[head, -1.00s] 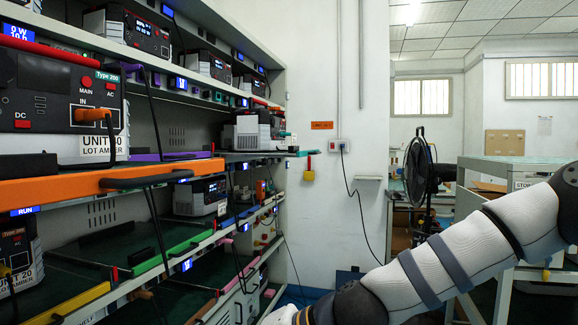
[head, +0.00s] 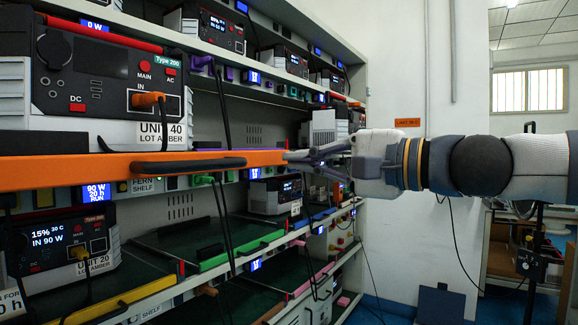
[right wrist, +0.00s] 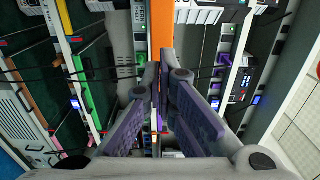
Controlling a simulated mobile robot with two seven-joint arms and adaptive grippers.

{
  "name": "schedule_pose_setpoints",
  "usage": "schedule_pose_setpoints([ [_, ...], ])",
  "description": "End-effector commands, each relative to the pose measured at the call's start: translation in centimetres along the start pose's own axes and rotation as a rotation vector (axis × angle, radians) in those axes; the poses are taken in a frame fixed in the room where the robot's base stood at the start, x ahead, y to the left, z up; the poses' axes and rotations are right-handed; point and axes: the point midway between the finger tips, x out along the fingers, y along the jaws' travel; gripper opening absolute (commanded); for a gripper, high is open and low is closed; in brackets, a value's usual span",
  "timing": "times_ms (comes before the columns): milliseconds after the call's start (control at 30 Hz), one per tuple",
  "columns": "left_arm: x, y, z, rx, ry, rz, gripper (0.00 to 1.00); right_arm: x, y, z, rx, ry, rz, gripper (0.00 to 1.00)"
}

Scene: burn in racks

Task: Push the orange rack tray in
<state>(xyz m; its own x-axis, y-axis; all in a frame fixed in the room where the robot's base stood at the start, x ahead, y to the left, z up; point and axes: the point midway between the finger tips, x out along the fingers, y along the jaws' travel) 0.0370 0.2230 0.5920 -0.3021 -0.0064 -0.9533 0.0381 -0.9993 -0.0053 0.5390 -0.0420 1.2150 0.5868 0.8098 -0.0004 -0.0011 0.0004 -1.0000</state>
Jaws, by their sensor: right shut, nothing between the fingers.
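The orange rack tray (head: 230,157) shows as a long orange front edge with a dark handle (head: 190,164), reaching from the left side of the head view to its middle. A grey unit marked UNIT 40 (head: 90,75) stands over it. My right gripper (head: 288,157) is shut and empty, its fingertips at the right end of the orange edge. In the right wrist view the orange edge (right wrist: 162,28) lies just beyond the closed fingertips (right wrist: 164,58); I cannot tell whether they touch it. My left gripper is not in view.
Below are a lower shelf with a green-edged tray (head: 240,252) and UNIT 20 (head: 65,240). Black cables hang in front of the shelves. More units stand on the upper shelf (head: 280,62). A white wall (head: 395,80) is behind my right arm.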

Motion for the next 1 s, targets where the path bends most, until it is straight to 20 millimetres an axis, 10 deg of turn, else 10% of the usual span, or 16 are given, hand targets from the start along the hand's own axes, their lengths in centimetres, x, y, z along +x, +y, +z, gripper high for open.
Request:
schedule_pose_setpoints([
  [1000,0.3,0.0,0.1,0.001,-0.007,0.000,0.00,6.6,0.0,0.1,-0.002,0.000,0.001,0.00],
])
